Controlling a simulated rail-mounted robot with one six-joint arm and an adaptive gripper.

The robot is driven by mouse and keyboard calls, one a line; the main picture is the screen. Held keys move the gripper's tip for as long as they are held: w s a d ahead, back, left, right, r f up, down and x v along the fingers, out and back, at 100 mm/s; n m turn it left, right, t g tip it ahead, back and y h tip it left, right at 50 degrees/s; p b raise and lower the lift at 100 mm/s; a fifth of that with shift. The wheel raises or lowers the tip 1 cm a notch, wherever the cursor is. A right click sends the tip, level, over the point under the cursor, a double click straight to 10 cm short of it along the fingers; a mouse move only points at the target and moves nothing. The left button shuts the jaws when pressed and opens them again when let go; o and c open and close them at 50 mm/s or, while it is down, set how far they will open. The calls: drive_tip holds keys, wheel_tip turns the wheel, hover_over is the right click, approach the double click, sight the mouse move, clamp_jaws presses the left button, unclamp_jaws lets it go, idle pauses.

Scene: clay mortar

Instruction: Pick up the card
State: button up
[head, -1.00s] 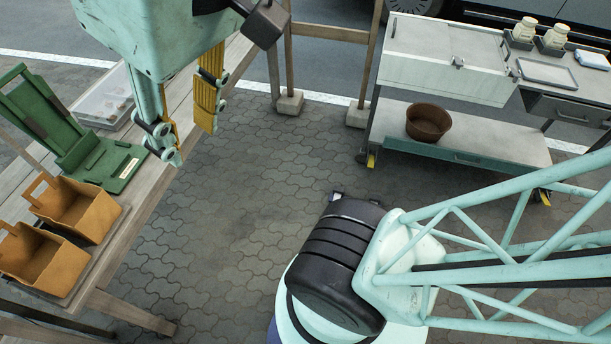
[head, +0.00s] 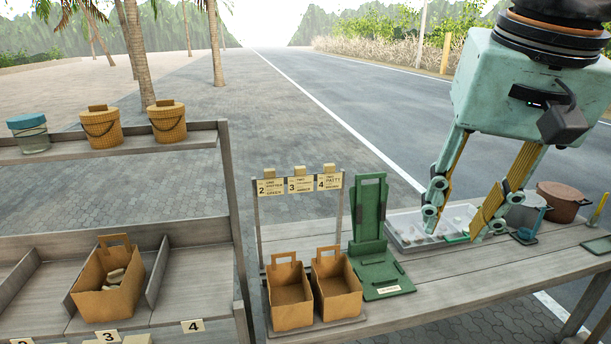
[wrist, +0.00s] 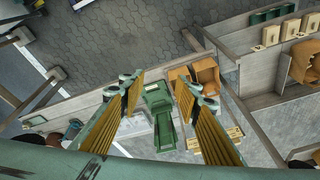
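Three pale printed cards, marked 2 (head: 271,187), 3 (head: 301,184) and 4 (head: 330,182), hang side by side on a small wooden rack behind two orange baskets. Small pale pieces that may be these cards show in the wrist view (wrist: 235,133). I cannot tell which card the task means. My gripper (head: 458,217) is open and empty, to the right of the cards and over the bench. Its two yellow-padded fingers stand apart in the wrist view (wrist: 160,88).
Two empty orange baskets (head: 291,308) (head: 338,298) and a green upright press (head: 370,215) stand on the bench. A shelf unit (head: 170,138) with lidded tubs and a filled basket (head: 108,297) stands left.

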drive_tip(key=w+a+r+m+p, duration=0.1)
drive_tip(key=w+a+r+m, duration=0.15)
drive_tip(key=w, duration=0.55)
drive_tip(key=w+a+r+m+p, duration=0.15)
drive_tip(key=w+r, duration=0.25)
drive_tip(key=w, duration=0.5)
drive_tip(key=m+g+p, duration=0.3)
drive_tip(key=m+p, duration=0.5)
drive_tip(key=p, duration=0.1)
hover_over(300, 167)
wheel_tip(300, 167, down, 14)
drive_tip(key=shift+w+r, duration=0.15)
drive_tip(key=shift+r, duration=0.05)
drive_tip(key=shift+f, duration=0.1)
drive_tip(key=shift+f, duration=4.25)
drive_tip(key=shift+f+p, duration=0.3)
drive_tip(key=shift+f, duration=2.3)
